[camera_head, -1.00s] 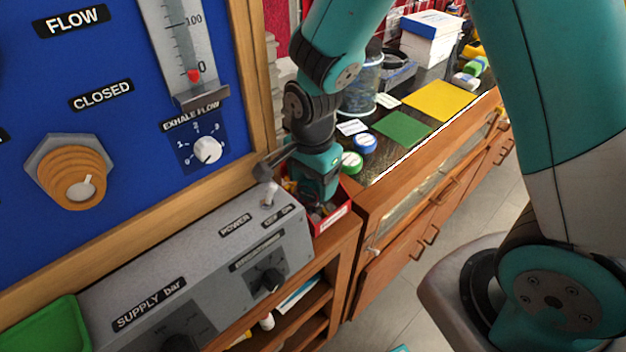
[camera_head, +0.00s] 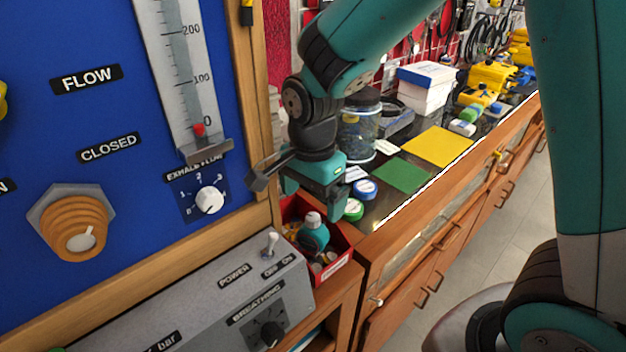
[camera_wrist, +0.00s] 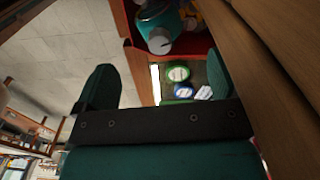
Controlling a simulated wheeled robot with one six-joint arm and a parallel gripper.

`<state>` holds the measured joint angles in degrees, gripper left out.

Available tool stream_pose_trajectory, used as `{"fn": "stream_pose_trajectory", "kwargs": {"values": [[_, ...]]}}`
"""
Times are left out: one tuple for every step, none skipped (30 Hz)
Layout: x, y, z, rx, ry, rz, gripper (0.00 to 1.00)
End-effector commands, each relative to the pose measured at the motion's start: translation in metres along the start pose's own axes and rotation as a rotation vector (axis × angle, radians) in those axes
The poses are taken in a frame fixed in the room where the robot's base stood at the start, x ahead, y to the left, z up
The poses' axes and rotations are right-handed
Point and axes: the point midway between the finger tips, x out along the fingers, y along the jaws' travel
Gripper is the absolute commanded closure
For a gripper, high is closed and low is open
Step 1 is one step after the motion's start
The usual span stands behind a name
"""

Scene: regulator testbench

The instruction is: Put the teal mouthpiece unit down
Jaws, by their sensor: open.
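The teal mouthpiece unit (camera_head: 313,236), with a pale grey-white end, rests in the red bin (camera_head: 341,240) beside the wooden panel frame. It also shows in the wrist view (camera_wrist: 158,27) near the top, inside the red bin. My gripper (camera_head: 312,206) is above the bin, open and apart from the unit. In the wrist view its two dark green fingers (camera_wrist: 160,85) stand wide apart with nothing between them. The lower part of the unit is hidden among other small items in the bin.
The grey supply box (camera_head: 220,290) with a power switch stands in front of the bin. The blue flow panel (camera_head: 130,130) is at left. Green (camera_head: 403,175) and yellow (camera_head: 438,146) mats, round lidded tubs (camera_head: 365,189) and a clear jar (camera_head: 358,130) occupy the counter at right.

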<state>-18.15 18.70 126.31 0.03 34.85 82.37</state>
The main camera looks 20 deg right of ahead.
Motion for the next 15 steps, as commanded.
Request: {"fn": "stream_pose_trajectory", "kwargs": {"values": [[-0.01, -0.001, 0.0, 0.0, 0.001, -0.005, 0.04], [-0.015, 0.0, 0.0, 0.0, 0.001, -0.004, 0.04], [-0.021, 0.0, 0.0, 0.0, 0.0, -0.003, 0.04], [-0.025, 0.0, 0.0, 0.0, 0.0, -0.003, 0.04], [-0.029, -0.001, 0.0, 0.0, 0.0, -0.003, 0.04], [-0.032, 0.0, 0.0, 0.0, 0.0, -0.002, 0.04], [-0.034, 0.0, 0.0, 0.0, 0.0, -0.001, 0.04], [-0.036, 0.0, 0.0, 0.0, 0.0, -0.001, 0.04], [-0.037, 0.0, 0.0, 0.0, 0.0, 0.001, 0.04], [-0.038, 0.0, 0.0, 0.0, 0.0, 0.001, 0.04], [-0.039, 0.0, 0.0, 0.0, 0.0, 0.001, 0.04], [-0.039, 0.001, 0.0, 0.0, 0.0, 0.001, 0.04], [-0.039, 0.001, 0.0, 0.0, 0.0, 0.001, 0.04], [-0.039, 0.001, 0.0, 0.0, 0.0, 0.002, 0.04], [-0.039, 0.0, 0.0, 0.0, 0.0, 0.002, 0.04]]}}
